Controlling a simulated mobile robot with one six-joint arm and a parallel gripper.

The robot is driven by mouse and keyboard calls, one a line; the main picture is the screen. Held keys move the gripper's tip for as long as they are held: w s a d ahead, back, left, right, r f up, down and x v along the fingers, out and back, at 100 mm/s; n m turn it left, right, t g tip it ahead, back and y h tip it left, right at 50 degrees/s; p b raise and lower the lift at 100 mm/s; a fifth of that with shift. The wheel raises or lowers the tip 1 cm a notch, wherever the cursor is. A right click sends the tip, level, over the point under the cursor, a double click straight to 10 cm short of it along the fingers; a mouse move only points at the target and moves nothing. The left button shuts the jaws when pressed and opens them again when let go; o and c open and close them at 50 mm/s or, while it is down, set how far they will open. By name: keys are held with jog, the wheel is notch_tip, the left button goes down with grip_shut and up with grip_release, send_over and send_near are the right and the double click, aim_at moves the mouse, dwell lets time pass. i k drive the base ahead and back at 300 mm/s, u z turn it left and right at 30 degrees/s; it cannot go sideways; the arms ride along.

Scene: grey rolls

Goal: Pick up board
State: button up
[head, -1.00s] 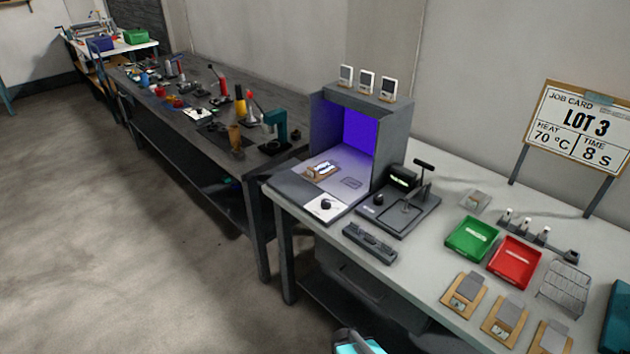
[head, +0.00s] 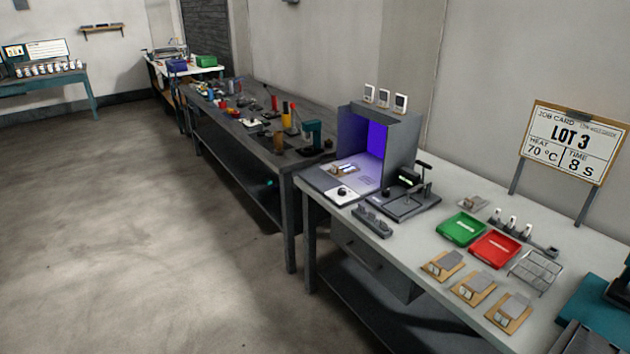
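Three small wooden boards with grey pieces on them lie in a row along the front of the pale bench: a left board (head: 443,266), a middle board (head: 474,288) and a right board (head: 508,312). Another small board-like piece (head: 346,168) lies inside the grey booth (head: 399,139) with the purple-lit interior. I cannot tell which one the task means. My gripper is not in view.
A green tray (head: 461,229), a red tray (head: 495,250) and a wire rack (head: 535,272) stand behind the boards. A black press-like device (head: 402,201) is beside the booth. A teal machine (head: 598,298) is at right. The floor (head: 170,250) at left is open.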

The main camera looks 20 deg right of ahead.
aim_at(337, 171)
jog(key=z, duration=0.05)
jog(key=k, duration=0.3)
jog(key=u, duration=0.65)
jog(key=i, duration=2.75)
jog(key=z, duration=0.65)
jog(key=i, duration=0.6)
jog(key=z, duration=0.35)
